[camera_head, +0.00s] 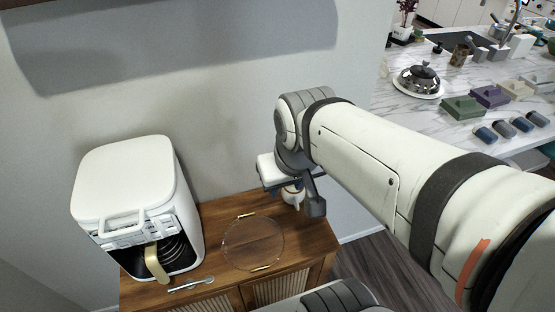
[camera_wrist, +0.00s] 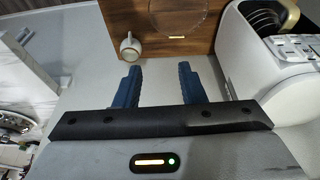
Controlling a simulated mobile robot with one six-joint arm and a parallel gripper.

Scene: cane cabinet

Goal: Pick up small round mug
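The small round mug (camera_wrist: 131,48) is white and stands on the wooden cabinet top near its edge. In the wrist view it is ahead of my gripper (camera_wrist: 159,74), a little left of the gap between the fingers. My gripper's two blue fingers are apart with nothing between them. In the head view the mug (camera_head: 292,196) shows only in part, behind and below my wrist. My gripper's fingers are mostly hidden there by my own arm.
A white air fryer (camera_head: 125,180) stands on the left of the cabinet (camera_head: 215,222). A clear round plate with gold handles (camera_head: 253,243) lies between it and the mug. A spoon-like utensil (camera_head: 190,285) lies near the front edge. A wall (camera_head: 215,120) rises behind.

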